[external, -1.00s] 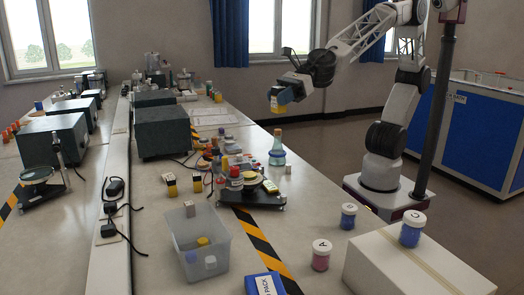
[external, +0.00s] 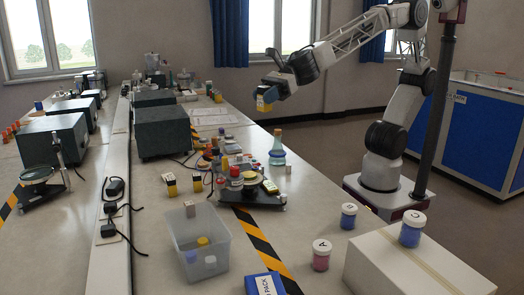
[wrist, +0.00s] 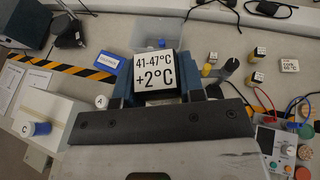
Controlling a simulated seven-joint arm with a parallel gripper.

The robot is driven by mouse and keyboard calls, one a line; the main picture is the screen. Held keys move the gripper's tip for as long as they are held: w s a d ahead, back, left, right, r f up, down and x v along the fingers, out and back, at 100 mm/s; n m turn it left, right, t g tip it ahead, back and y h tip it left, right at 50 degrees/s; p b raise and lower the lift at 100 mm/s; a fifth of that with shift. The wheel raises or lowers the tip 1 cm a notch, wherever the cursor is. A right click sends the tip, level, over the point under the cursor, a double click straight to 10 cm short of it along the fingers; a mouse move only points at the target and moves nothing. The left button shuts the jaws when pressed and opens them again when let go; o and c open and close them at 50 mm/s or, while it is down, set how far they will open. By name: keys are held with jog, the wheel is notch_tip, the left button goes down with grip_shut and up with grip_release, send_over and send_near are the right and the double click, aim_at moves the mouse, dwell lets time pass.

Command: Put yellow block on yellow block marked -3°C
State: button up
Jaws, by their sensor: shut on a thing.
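My gripper (external: 268,92) is shut on a yellow block (external: 263,104) and holds it in the air beyond the table's right edge. In the wrist view the held block (wrist: 154,68) shows a white top printed "41-47°C +2°C", between the fingers of my gripper (wrist: 160,88). Two yellow-and-dark blocks with white tops, the left one (external: 170,186) and the right one (external: 196,184), stand on the table behind the clear bin. Their markings are too small to read, so I cannot tell which is marked -3°C.
The clear bin (external: 222,262) holds several small objects. A dark stand (external: 262,197), several small bottles and a teal bottle (external: 277,150) stand beside the blocks. A white box (external: 410,268) with a blue jar (external: 411,230) is at front right. Bare table lies left of the bin.

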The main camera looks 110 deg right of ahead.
jog(key=w+d+r+n+g+y, duration=0.1)
jog(key=d+n+g+y, duration=0.15)
jog(key=d, duration=0.95)
jog(key=w+d+r+n+g+y, duration=0.1)
jog(key=d+n+y, duration=0.2)
jog(key=d, duration=0.8)
notch_tip(320, 180, down, 26)
jog(key=shift+w+d, duration=0.1)
send_over(197, 174)
jog(key=shift+w+f, duration=0.1)
jog(key=shift+f, duration=0.65)
jog(key=shift+f, duration=1.75)
